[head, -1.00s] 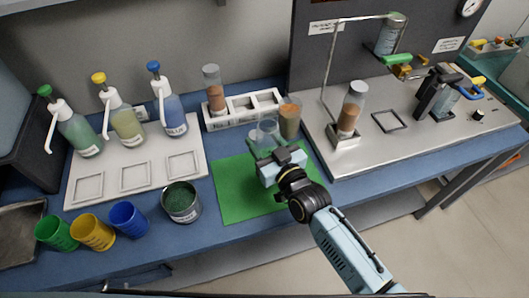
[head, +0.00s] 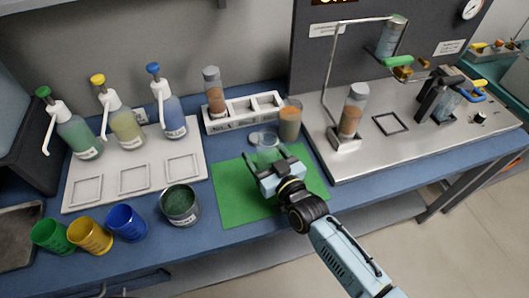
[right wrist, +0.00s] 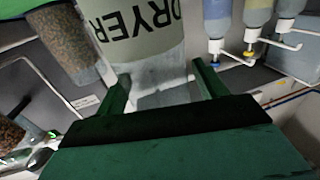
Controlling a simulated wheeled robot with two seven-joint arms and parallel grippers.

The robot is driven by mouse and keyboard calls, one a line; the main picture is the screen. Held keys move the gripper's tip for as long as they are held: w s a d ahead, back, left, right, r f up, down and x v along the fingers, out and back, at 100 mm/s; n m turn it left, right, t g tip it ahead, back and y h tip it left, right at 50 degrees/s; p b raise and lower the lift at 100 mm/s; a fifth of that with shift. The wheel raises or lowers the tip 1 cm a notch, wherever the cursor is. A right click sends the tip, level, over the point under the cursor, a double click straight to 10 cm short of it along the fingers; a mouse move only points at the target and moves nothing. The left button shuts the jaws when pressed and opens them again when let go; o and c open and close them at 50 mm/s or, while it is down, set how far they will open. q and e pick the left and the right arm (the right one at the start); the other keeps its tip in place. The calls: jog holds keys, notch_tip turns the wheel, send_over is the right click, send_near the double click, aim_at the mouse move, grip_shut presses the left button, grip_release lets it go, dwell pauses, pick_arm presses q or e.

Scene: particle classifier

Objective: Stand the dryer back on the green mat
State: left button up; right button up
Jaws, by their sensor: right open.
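The dryer, a clear vessel, shows in the head view (head: 267,154) at the back edge of the green mat (head: 235,198). In the right wrist view its pale label reads DRYER (right wrist: 150,25). That picture is upside down, like the bottles in it, so the dryer looks upright. My right gripper (head: 270,165) is at the front side of the dryer. Its fingers are spread, with the dryer beyond and between the fingertips (right wrist: 162,90). Whether the dryer's base touches the mat is hidden. My left gripper is out of view.
A tumbler with brown grains (head: 290,120) stands close behind right of the dryer. A clear round dish (head: 263,138) lies behind it. A can of dark green grains (head: 180,204) stands left of the mat. The front of the mat is clear.

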jog(key=p+v, duration=0.1)
jog(key=v, duration=1.1)
jog(key=shift+r, duration=0.15)
